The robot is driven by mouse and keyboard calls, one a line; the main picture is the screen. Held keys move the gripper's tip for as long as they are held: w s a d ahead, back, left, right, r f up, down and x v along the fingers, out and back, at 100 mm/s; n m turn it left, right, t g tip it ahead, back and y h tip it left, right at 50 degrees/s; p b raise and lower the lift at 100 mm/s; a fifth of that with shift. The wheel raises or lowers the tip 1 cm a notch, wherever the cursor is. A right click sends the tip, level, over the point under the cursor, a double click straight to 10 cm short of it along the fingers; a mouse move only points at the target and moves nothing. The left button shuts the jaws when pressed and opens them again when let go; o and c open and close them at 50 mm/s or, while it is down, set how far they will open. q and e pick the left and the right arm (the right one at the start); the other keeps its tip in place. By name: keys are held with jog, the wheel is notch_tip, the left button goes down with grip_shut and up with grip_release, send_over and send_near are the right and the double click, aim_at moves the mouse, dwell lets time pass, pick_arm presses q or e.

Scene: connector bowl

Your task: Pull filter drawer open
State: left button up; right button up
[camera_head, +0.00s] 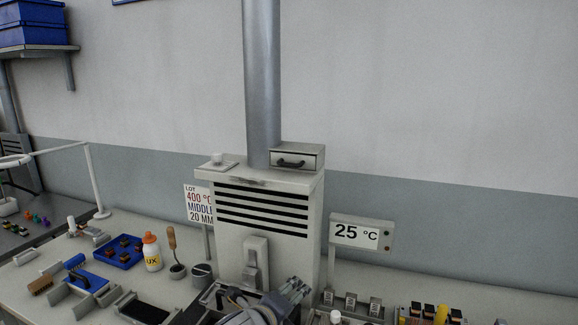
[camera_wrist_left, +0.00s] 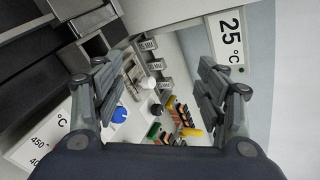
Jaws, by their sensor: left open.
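The filter drawer (camera_head: 298,158) is a small grey box front with a dark bar handle, on top of the slotted grey cabinet (camera_head: 265,240), right of the round duct. Its front looks flush with its housing. My left gripper (camera_head: 292,291) is low in front of the cabinet in the head view, well below the drawer and apart from it. In the left wrist view the left gripper (camera_wrist_left: 160,88) has its fingers wide apart with nothing between them. The drawer cannot be made out in the wrist view. My right gripper is not in view.
A 25 °C sign (camera_head: 360,234) stands right of the cabinet and a lot sign (camera_head: 199,204) left of it. A white bottle (camera_head: 151,253) and a blue tray (camera_head: 119,252) are on the bench at left. Air right of the drawer is clear.

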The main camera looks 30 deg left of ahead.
pick_arm(q)
jog(key=w+a+r+m+t+y, duration=0.1)
jog(key=w+a+r+m+t, duration=0.3)
jog(key=r, duration=0.7)
jog(key=m+t+y, duration=0.1)
jog(key=m+t, duration=0.1)
jog(key=m, duration=0.7)
send_near(288, 166)
jog(key=shift+n, duration=0.3)
jog(key=p+x, duration=0.3)
jog(key=x, duration=0.6)
jog(key=shift+r, duration=0.1)
jog(key=shift+p+x, duration=0.35)
jog(key=shift+x, duration=0.5)
jog(key=c, duration=1.3)
jog(key=p+v, duration=0.1)
jog(key=v, duration=0.6)
jog(key=shift+s+d, duration=0.15)
jog(key=shift+s, duration=0.1)
